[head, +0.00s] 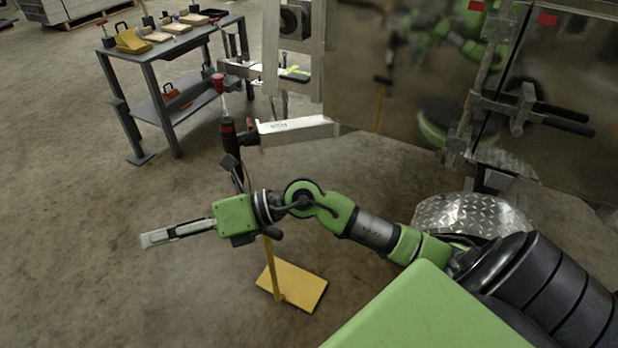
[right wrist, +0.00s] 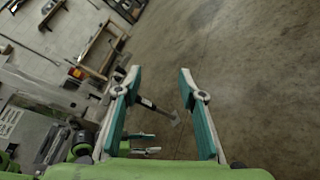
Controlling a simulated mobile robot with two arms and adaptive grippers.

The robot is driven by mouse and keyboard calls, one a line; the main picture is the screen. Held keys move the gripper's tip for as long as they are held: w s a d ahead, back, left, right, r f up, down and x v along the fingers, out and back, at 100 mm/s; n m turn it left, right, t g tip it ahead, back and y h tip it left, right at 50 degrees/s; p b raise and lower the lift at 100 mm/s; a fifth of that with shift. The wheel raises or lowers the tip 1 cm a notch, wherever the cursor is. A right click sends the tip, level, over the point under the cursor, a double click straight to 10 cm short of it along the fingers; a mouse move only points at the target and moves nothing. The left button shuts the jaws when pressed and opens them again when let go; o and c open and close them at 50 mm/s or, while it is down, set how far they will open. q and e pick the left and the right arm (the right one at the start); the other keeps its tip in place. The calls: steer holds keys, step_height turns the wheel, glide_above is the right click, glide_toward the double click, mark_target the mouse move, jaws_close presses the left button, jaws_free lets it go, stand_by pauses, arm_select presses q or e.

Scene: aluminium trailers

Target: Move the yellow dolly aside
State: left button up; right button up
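The yellow dolly (head: 306,287) shows in the head view as a flat yellow plate on the floor with a thin upright yellow post. The upper part of the post is hidden behind my right wrist, and I see no wheels. My right gripper (head: 148,239) reaches left past the post, over bare floor, and is apart from the plate. In the right wrist view my right gripper (right wrist: 159,72) has its two teal-padded fingers spread wide with nothing held. A grey rod with a foot shows between the fingers, farther off.
A metal trailer (head: 400,85) with shiny walls stands at the back right, with a diamond-plate fender (head: 468,213). Its white tongue beam (head: 296,131) sticks out behind my wrist. A grey workbench (head: 150,60) with tools stands at the back left. The left floor is clear.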

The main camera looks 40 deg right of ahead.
steer(key=w+d+r+m+t+h, duration=0.25)
steer(key=d+r+m+t, duration=0.35)
steer(key=r+m+t, duration=0.45)
steer(key=w+d+f+m+t+h, duration=0.25)
steer(key=d+f+m+h, duration=0.5)
steer(key=m, duration=0.65)
steer(key=s+d+f+m+g+h, duration=0.2)
steer(key=d+f+m+g+h, duration=0.1)
steer(key=f, duration=0.3)
steer(key=s+d+f+m+g+h, duration=0.2)
steer(key=d+f+m+h, duration=0.1)
steer(key=d+f+m, duration=0.15)
steer(key=s+f+m+g, duration=0.3)
steer(key=s+f+g, duration=0.3)
steer(key=s+f, duration=0.5)
steer(key=s+a+f+g+y, duration=0.1)
steer(key=s+a+f+g, duration=0.1)
steer(key=s+f, duration=0.3)
steer(key=s+a+f+m+g+y, duration=0.1)
steer(key=s+a+f+g, duration=0.2)
steer(key=s, duration=0.3)
steer(key=shift+s+a+f+g, duration=0.35)
steer(key=shift+f+g, duration=0.25)
steer(key=shift+f, duration=0.25)
